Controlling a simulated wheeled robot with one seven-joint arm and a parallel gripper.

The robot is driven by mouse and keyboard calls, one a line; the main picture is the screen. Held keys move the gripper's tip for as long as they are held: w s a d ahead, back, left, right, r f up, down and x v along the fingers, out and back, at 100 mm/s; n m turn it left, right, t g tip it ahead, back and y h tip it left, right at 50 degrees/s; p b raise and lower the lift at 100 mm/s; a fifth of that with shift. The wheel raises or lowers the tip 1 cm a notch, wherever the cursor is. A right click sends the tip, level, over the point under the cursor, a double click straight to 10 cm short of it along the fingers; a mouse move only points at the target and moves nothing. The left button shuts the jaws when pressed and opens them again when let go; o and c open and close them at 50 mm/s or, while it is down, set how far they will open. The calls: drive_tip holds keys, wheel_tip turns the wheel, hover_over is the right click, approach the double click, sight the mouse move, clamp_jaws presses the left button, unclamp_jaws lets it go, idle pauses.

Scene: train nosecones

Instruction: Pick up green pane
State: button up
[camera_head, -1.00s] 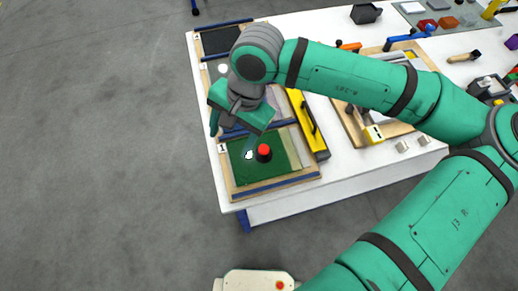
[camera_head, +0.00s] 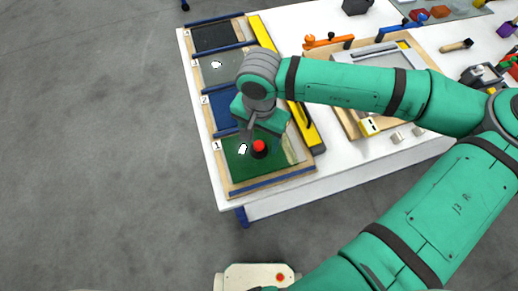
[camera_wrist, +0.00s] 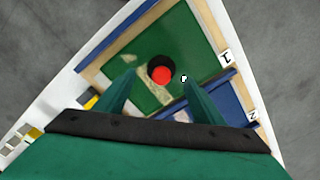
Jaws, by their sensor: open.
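The green pane (camera_head: 239,170) lies flat in the wooden-framed bay marked 1 at the near end of the rack. It also shows in the wrist view (camera_wrist: 177,38). A black knob with a red top (camera_head: 259,148) stands on the pane; in the wrist view the red top (camera_wrist: 161,75) is near the middle. My gripper (camera_wrist: 156,92) is open and empty, with its fingers pointing toward the knob from the lower side of the wrist view. In the head view my wrist hides part of the pane's far edge.
A blue pane (camera_head: 225,108) lies in bay 2, next to the green one. Grey and dark panes (camera_head: 217,38) lie farther up the rack. A yellow level (camera_head: 308,126) lies along the rack's right side. A framed fixture (camera_head: 350,118) stands farther right.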

sight(259, 145)
drive_tip(key=shift+a+f, duration=0.1)
drive_tip(key=shift+f, duration=1.8)
clamp_jaws()
drive_tip(key=shift+r, duration=0.1)
